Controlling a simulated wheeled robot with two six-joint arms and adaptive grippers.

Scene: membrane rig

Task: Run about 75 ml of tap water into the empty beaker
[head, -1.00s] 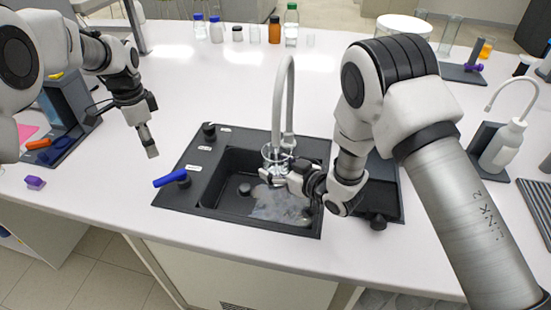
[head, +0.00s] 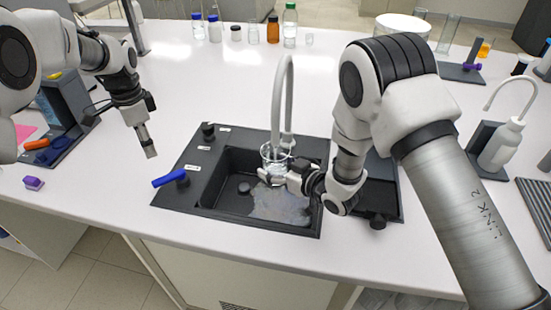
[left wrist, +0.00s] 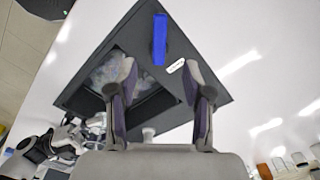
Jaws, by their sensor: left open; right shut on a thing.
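The glass beaker (head: 273,160) is upright under the curved tap spout (head: 287,90), over the black sink (head: 228,175). My right gripper (head: 280,172) is shut on the beaker. The water level inside it is too small to read. A pale patch of water (head: 280,205) spreads on the basin floor. The blue tap lever (head: 170,178) is at the sink's left edge; it also shows in the left wrist view (left wrist: 160,40). My left gripper (head: 150,150) is open and empty, above the bench left of the sink; its fingers show in the left wrist view (left wrist: 162,95).
Several bottles (head: 273,30) stand along the back of the bench. A wash bottle (head: 503,145) is at the right. A purple block (head: 34,183) and a dark device (head: 60,125) are at the left. The bench between sink and bottles is clear.

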